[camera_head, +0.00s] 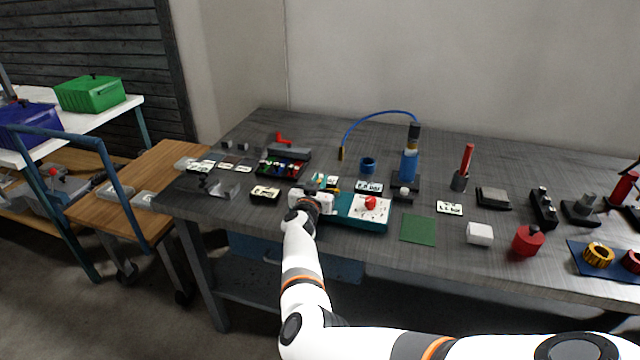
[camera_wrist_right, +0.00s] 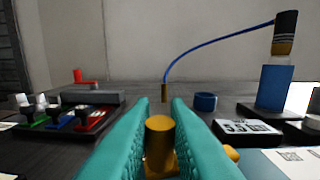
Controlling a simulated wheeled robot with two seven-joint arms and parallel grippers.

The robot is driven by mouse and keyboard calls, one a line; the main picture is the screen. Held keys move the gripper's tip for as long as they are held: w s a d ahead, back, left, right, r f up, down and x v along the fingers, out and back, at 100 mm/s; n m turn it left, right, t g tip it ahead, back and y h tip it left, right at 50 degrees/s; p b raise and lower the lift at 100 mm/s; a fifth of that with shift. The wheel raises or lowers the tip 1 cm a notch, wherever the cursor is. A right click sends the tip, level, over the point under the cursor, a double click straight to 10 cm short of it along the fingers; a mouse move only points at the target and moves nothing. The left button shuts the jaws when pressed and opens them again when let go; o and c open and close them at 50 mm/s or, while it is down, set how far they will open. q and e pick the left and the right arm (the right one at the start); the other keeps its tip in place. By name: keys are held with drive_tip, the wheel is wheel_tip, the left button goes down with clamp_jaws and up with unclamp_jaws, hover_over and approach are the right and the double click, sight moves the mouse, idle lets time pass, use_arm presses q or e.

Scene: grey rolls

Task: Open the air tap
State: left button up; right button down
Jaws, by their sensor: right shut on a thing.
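My right gripper (camera_head: 322,186) reaches over the near left part of the bench. In the right wrist view its two teal fingers (camera_wrist_right: 163,108) stand on either side of a brass cylindrical piece (camera_wrist_right: 159,130) and are shut on it. A further brass part (camera_wrist_right: 231,152) shows just right of the right finger. The gripper hides most of this fitting in the head view. Whether this brass piece is the air tap I cannot tell. A red lever (camera_head: 283,138) stands on a grey block behind; it also shows in the wrist view (camera_wrist_right: 79,76). My left gripper is out of view.
A teal box with a white top and red knob (camera_head: 370,203) is right of the gripper. A blue cylinder (camera_head: 408,165) with a blue hose (camera_head: 375,115) stands behind right. A tray of coloured switches (camera_head: 280,168) is behind left. A green mat (camera_head: 418,230) lies clear.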

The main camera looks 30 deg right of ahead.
drive_tip(key=shift+w+d+f+m+g+h+b, duration=0.1)
drive_tip(key=shift+w+d+m+g+h+b, duration=0.1)
drive_tip(key=shift+m+g+h+b, duration=0.35)
drive_tip(key=shift+w+d+f+m+g+h+b, duration=0.15)
drive_tip(key=shift+m+g+h+b, duration=0.25)
drive_tip(key=shift+g+b, duration=0.2)
drive_tip(key=shift+r+m+g+h+b, duration=0.2)
drive_tip(key=shift+m+g+h+b, duration=0.15)
drive_tip(key=shift+m+g+b, duration=0.3)
drive_tip(key=c, duration=1.4)
unclamp_jaws()
drive_tip(key=shift+w+d, duration=0.1)
drive_tip(key=shift+w, duration=0.05)
drive_tip(key=shift+c, duration=0.2)
